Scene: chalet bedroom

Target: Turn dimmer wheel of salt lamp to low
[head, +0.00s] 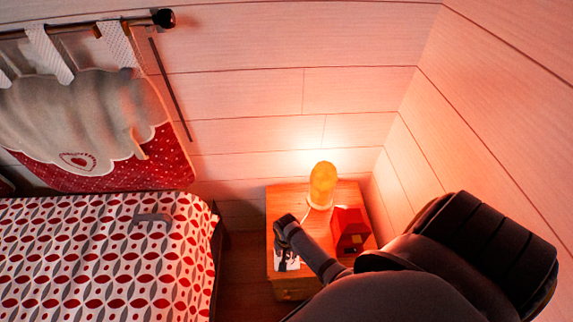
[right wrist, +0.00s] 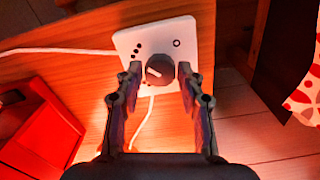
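The glowing orange salt lamp (head: 323,184) stands on the wooden nightstand (head: 288,198) by the wall. In the right wrist view, its white dimmer plate (right wrist: 190,35) lies near the nightstand's edge and carries a dark round wheel (right wrist: 160,71). The wheel's pale pointer line faces up-left, towards the dark dots on the plate; a small ring is marked at upper right. My right gripper (right wrist: 159,75) is open, with one finger on each side of the wheel. My left gripper is not in view.
A red box (head: 349,230) stands right of my right gripper on the nightstand. A white cord (right wrist: 60,50) runs left from the plate. The bed (head: 100,255) with patterned cover is at left, with a small grey object (head: 152,218) on it. Walls close the corner.

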